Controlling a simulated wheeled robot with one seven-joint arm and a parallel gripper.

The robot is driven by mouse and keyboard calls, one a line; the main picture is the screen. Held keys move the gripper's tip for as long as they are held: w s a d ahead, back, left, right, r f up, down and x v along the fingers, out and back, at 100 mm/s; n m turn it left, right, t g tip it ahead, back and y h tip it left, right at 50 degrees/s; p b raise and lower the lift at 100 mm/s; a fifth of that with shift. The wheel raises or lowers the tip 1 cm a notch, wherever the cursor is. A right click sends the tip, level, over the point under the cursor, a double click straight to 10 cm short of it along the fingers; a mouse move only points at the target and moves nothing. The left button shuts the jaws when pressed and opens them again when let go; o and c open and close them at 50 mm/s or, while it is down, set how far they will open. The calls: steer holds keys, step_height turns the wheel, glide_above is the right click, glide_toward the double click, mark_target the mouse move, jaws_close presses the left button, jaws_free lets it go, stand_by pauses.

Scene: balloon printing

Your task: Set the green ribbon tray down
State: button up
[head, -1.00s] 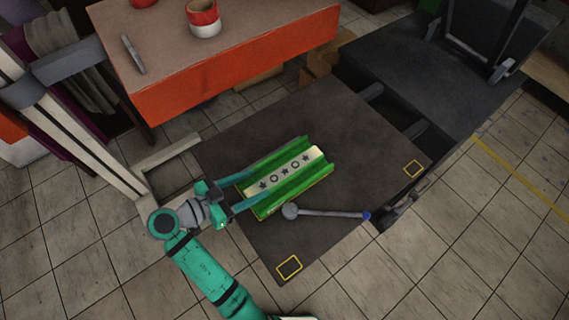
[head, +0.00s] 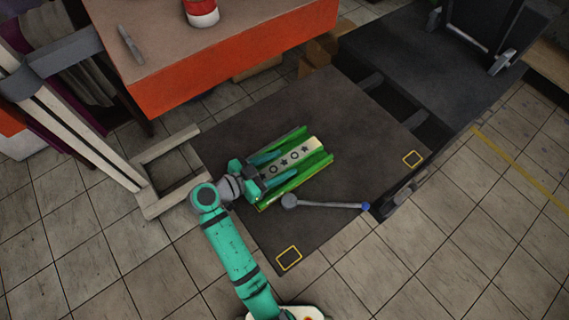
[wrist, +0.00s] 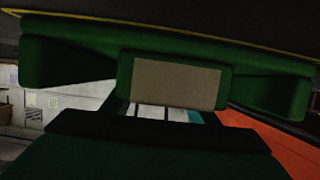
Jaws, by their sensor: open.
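The green ribbon tray (head: 316,165) lies on the dark platform (head: 345,110) in the head view. It has green rails and a pale middle strip with dark stars and rings. My gripper (head: 278,170) is open at the tray's left end, with its teal fingers reaching along the tray. The hand covers that end, so contact between fingers and tray cannot be told. In the wrist view, a green shape with a beige panel (wrist: 175,82) fills the middle, apparently the tray's near end.
A grey lever (head: 330,205) with a blue tip lies close below the tray. Yellow squares (head: 289,258) mark the platform corners. An orange-sided table (head: 235,60) stands behind, with a red and white can (head: 202,14). A pale frame (head: 150,190) stands left. The platform's right part is clear.

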steer(key=shift+a, duration=0.1)
steer(key=shift+c, duration=0.7)
steer(key=shift+s, duration=0.15)
steer(key=c, duration=0.9)
steer(key=shift+c, duration=0.6)
steer(key=shift+r, duration=0.2)
